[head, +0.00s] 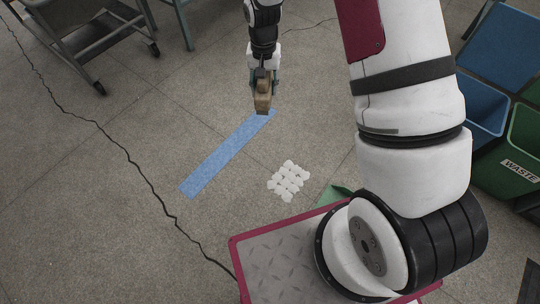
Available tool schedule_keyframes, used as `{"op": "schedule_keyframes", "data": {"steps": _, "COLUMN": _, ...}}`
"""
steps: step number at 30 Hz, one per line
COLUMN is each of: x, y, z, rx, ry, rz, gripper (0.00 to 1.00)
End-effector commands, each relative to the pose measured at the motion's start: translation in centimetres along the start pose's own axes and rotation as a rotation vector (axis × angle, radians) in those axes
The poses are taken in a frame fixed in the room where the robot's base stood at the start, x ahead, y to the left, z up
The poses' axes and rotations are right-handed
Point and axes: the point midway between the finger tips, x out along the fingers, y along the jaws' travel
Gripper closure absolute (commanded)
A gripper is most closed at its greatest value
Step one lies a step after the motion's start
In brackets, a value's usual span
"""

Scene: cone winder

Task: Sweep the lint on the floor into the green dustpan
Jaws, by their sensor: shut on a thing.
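The lint (288,181) lies on the floor as a patch of several white clumps, just right of the picture's middle. The green dustpan (337,195) shows only as a small green piece below and right of the lint; my arm and base hide the rest. My gripper (262,83) points down beyond the lint and a little to its left. It is shut on a tan, brush-like block (263,97) with a dark lower edge. The block is at the far end of the blue strip; I cannot tell whether it touches the floor.
A flat blue strip (228,155) lies on the floor left of the lint. A dark crack or cable runs down the left side. A wheeled cart (95,40) stands at the upper left. Blue and green bins, one green bin marked WASTE (508,160), stand at the right.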

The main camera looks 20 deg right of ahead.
Motion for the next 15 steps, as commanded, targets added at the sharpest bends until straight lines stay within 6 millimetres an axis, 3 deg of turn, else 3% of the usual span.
{"op": "schedule_keyframes", "data": {"steps": 1, "x": 3.2, "y": -0.3, "z": -0.6, "rx": 0.037, "ry": -0.005, "rz": 0.004, "gripper": 0.96}}
{"op": "schedule_keyframes", "data": {"steps": 7, "x": 13.3, "y": -1.1, "z": -2.2, "rx": 0.190, "ry": -0.005, "rz": 0.004, "gripper": 0.96}}
{"op": "schedule_keyframes", "data": {"steps": 15, "x": 27.7, "y": -0.3, "z": -2.1, "rx": 0.373, "ry": -0.004, "rz": 0.004, "gripper": 0.96}}
